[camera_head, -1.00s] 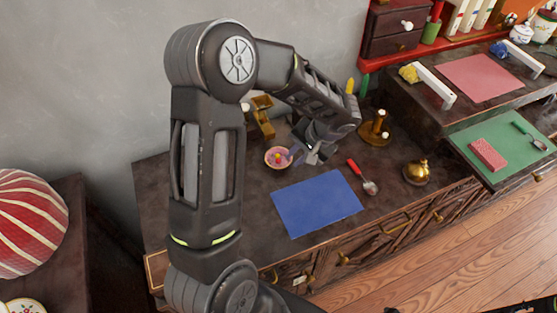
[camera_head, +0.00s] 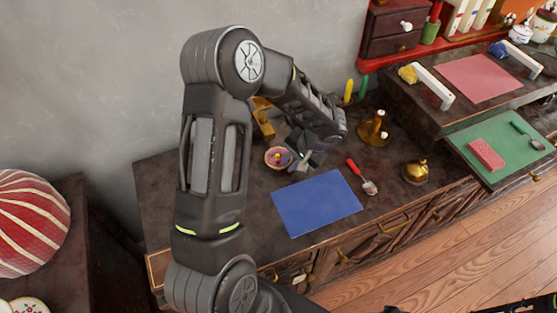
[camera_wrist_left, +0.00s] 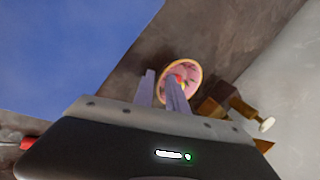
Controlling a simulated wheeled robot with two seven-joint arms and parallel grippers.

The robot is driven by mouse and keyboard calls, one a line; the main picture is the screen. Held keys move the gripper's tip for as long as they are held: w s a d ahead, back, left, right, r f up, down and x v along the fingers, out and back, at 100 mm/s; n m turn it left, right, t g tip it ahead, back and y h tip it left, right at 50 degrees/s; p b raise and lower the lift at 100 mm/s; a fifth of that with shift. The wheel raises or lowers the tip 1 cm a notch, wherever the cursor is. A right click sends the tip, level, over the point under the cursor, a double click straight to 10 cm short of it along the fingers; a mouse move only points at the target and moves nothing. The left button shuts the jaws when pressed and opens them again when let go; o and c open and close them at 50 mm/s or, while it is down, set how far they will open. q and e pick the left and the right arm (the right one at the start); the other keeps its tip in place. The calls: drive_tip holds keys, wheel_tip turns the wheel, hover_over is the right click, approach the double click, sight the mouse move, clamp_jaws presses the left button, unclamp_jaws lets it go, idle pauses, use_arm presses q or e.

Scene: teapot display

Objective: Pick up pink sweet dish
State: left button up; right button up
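The pink sweet dish (camera_head: 270,162) is a small round bowl with a yellowish rim and small coloured pieces inside. It stands on the dark desk, left of and behind the blue mat. My left gripper (camera_head: 295,157) is low at the dish's right side in the head view. In the left wrist view the fingers (camera_wrist_left: 161,92) are apart, with one finger across the dish (camera_wrist_left: 190,70) and the other outside its rim. Contact with the rim cannot be told.
The blue mat (camera_head: 318,204) lies in front of the gripper. A red-handled spoon (camera_head: 370,187), a gold bell-like object (camera_head: 416,172) and a brass candlestick-like object (camera_head: 374,130) stand to the right. A wooden object (camera_head: 264,118) is behind the dish. Bare desk lies left of the mat.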

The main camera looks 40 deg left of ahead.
use_arm(q)
drive_tip(key=shift+c, duration=0.3)
clamp_jaws()
idle(0.3)
wheel_tip(320, 180, up, 10)
idle(0.6)
idle(0.4)
